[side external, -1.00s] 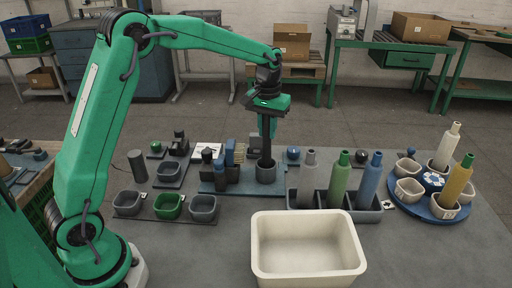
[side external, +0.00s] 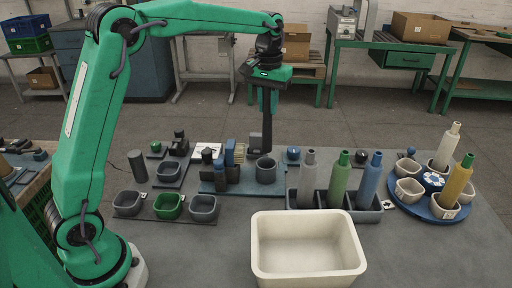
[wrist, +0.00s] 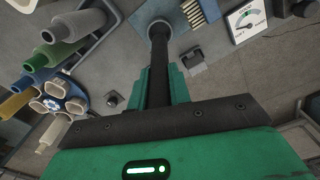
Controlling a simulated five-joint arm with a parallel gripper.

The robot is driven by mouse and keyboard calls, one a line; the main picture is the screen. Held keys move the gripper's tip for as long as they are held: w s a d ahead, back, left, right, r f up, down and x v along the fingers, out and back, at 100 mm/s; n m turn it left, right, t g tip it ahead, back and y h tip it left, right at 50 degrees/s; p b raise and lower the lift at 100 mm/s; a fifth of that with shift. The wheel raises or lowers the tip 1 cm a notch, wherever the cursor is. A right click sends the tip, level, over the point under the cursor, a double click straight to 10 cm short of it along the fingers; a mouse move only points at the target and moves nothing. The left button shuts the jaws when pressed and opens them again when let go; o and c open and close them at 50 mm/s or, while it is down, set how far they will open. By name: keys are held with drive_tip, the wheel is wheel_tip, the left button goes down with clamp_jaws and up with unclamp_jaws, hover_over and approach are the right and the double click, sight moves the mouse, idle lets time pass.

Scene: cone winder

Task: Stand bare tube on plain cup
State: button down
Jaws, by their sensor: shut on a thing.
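The bare tube (side external: 266,135) is a dark, slim, upright tube. My gripper (side external: 267,106) is shut on its upper part and holds it above the round grey cup (side external: 266,173) on the blue board. In the wrist view the tube (wrist: 159,72) stretches away between the green fingers (wrist: 160,88), its far end overlapping the grey cup's rim. A row at the left holds a grey cup (side external: 128,203), a green cup (side external: 168,206) and another grey cup (side external: 203,208); all look empty. I cannot tell which cup is the plain one.
A cream bin (side external: 308,250) stands at the front. To the right, grey, green and blue bottles (side external: 338,180) stand in a dark tray. A blue turntable (side external: 432,208) with cups and bottles is farther right. A brush and dark blocks (side external: 220,170) crowd the blue board left of the tube.

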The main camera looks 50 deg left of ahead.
drive_tip(key=shift+r, duration=0.15)
drive_tip(key=shift+r, duration=2.95)
drive_tip(key=shift+s, duration=0.1)
